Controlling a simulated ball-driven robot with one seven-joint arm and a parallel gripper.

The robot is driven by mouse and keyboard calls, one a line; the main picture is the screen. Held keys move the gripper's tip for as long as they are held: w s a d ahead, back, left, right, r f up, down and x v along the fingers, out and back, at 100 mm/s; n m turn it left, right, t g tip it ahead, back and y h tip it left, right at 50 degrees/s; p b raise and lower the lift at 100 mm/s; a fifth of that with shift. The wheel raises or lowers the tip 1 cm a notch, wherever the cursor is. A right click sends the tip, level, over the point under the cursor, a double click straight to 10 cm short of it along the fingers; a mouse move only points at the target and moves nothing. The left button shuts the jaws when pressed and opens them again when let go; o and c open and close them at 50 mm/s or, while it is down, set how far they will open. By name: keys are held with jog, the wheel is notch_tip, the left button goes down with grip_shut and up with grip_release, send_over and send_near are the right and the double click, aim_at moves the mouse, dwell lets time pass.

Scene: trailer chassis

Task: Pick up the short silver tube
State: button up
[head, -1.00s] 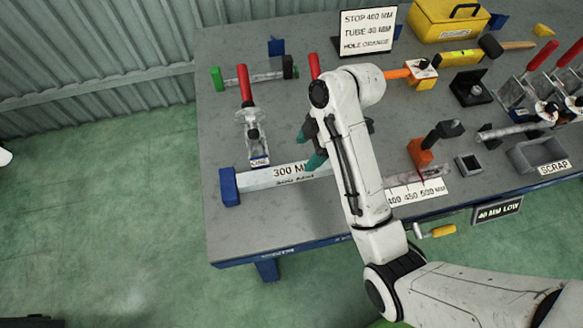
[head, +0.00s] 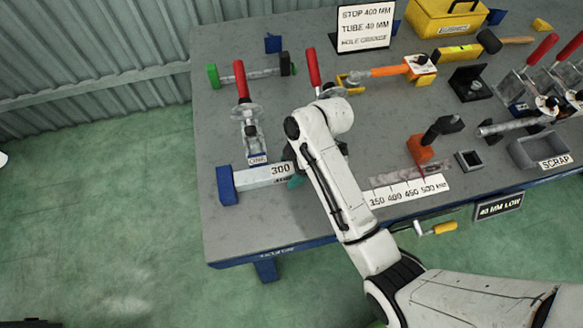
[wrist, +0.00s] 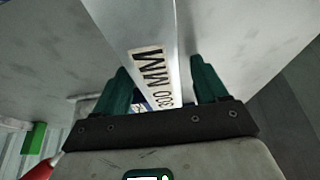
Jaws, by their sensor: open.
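A silver square tube labelled 300 MM (head: 255,176) lies on the grey workbench, its left end at a blue block (head: 227,186). My arm hides its right part in the head view. My gripper (head: 292,168) is over this tube, mostly hidden by my arm. In the wrist view the two green fingers of my gripper (wrist: 160,72) are apart, one on each side of the tube (wrist: 148,25), with the label between them. Whether the fingers touch the tube cannot be told.
A red-handled clamp (head: 249,130) stands just behind the tube. A ruler strip (head: 408,191) and an orange block (head: 419,149) are to the right, with a scrap bin (head: 541,150) beyond. The bench (head: 250,225) is clear in front of the tube.

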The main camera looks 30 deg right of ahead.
jog(key=shift+c, duration=0.2)
jog(key=shift+r, duration=0.1)
grip_shut()
dwell(0.4)
